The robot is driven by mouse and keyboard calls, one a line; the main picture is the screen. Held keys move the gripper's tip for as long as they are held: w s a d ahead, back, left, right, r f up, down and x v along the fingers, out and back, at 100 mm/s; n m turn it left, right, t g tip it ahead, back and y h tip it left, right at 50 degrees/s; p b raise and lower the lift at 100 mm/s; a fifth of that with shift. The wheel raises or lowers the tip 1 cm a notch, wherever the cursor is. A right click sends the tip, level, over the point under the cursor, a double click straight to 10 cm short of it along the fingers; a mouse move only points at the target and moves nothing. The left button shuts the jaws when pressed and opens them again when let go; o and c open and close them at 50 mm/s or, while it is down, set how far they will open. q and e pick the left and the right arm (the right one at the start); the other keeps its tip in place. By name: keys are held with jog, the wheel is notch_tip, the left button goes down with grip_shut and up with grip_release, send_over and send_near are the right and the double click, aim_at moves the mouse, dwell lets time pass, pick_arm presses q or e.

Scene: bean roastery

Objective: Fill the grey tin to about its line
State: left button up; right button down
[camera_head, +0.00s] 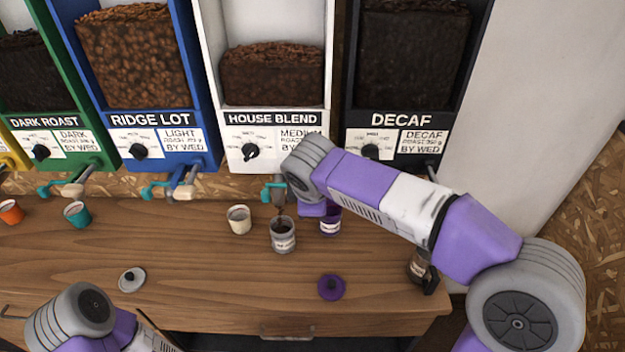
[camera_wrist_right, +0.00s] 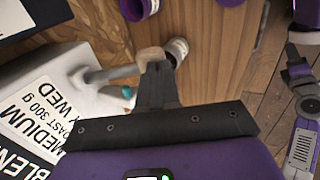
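The grey tin (camera_head: 283,238) stands upright on the wooden counter under the House Blend spout (camera_head: 279,196), with a pale label on its front. Brown beans fall from the spout into it, and dark beans show inside. I cannot make out its line or the exact level. My right gripper (camera_wrist_right: 158,70) has its fingers together at the beige handle (camera_wrist_right: 150,54) of the House Blend dispenser; in the head view my right arm hides it. My left arm is at the lower left of the head view, its gripper out of view.
A cream tin (camera_head: 239,220) stands left of the grey tin, a purple tin (camera_head: 330,222) right. Teal (camera_head: 77,215) and orange (camera_head: 11,212) tins stand far left, a dark jar (camera_head: 419,266) at right.

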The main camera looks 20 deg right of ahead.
jog(key=shift+d+f, duration=0.1)
jog(key=shift+f, duration=0.2)
dwell(0.4)
jog(key=p+v, duration=0.5)
jog(key=v, duration=0.9)
jog(key=shift+s+a, duration=0.25)
jog(key=shift+s, duration=0.05)
